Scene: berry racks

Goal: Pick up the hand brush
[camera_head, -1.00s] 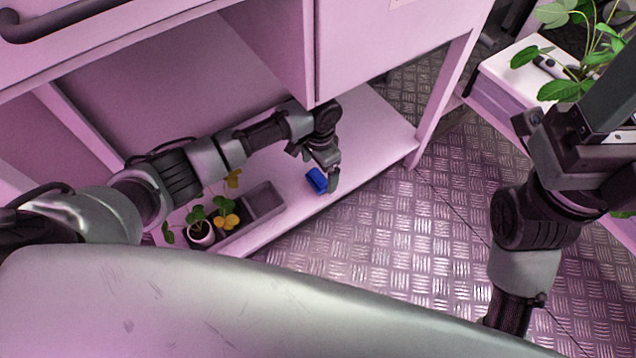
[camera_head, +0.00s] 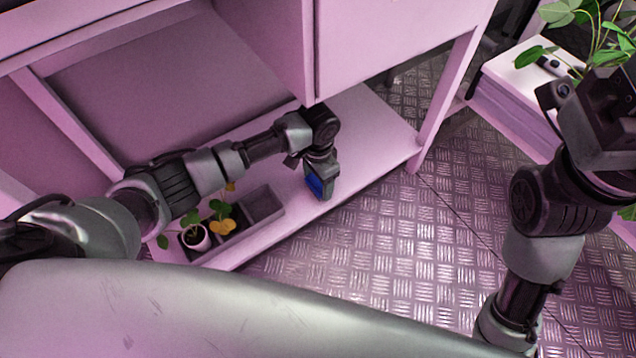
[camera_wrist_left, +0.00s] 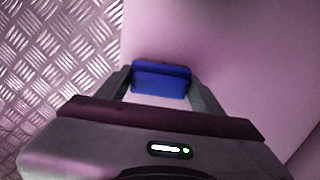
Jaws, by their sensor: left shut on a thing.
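The hand brush shows as a small blue block (camera_head: 313,183) at the lower shelf's front part in the head view. My left gripper (camera_head: 322,189) is shut on it, with the fingers partly covering it. In the left wrist view the blue block (camera_wrist_left: 161,82) sits between the two fingertips, one on each side. Its bristles cannot be made out. Whether it still touches the shelf is hard to tell. My right gripper (camera_head: 606,105) is at the upper right, away from the brush, and its fingers do not show clearly.
The lower shelf (camera_head: 370,130) is clear right of the brush. A grey divided tray (camera_head: 278,207) and a potted plant (camera_head: 196,238) stand left of it. The cabinet wall rises behind. A metal floor (camera_head: 340,250) lies in front, and a leafy plant (camera_head: 606,40) stands upper right.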

